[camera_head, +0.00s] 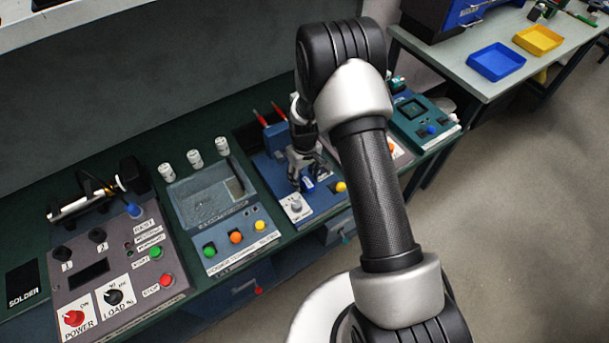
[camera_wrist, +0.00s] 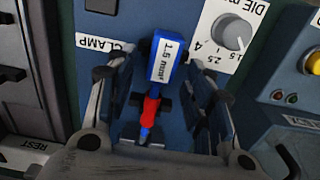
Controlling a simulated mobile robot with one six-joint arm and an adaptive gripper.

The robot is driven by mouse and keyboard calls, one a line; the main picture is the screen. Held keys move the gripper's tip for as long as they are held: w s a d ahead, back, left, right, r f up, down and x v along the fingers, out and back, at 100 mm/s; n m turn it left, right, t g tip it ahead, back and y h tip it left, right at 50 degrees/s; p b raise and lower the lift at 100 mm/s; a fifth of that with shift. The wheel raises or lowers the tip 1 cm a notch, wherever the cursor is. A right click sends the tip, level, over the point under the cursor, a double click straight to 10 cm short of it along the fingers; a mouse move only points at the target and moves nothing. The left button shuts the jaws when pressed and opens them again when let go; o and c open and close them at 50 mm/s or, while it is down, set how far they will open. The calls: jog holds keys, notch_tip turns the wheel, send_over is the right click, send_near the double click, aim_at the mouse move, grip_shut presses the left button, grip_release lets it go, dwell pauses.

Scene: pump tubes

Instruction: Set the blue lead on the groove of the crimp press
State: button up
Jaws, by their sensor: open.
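The blue lead (camera_wrist: 168,60) shows in the wrist view with a white "1.5 mm²" label, a red middle section and a narrower blue end toward me. In the head view its blue body (camera_head: 308,183) is small. My gripper (camera_wrist: 161,86) is open, with one finger on each side of the lead and gaps showing between. In the head view my gripper (camera_head: 304,180) points down over the blue crimp press (camera_head: 325,207). Dark pieces flank the lead's red section. I cannot tell whether the lead lies in the groove, which is not clearly visible.
A die knob (camera_wrist: 232,30) stands close to the right finger, and a yellow button (camera_wrist: 313,63) lies farther right. Red-handled tools (camera_head: 278,110) stand behind the press. A panel with a tray (camera_head: 212,195) adjoins on the left.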

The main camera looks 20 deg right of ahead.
jog(key=shift+r, duration=0.15)
notch_tip(320, 180, up, 12)
dwell(0.5)
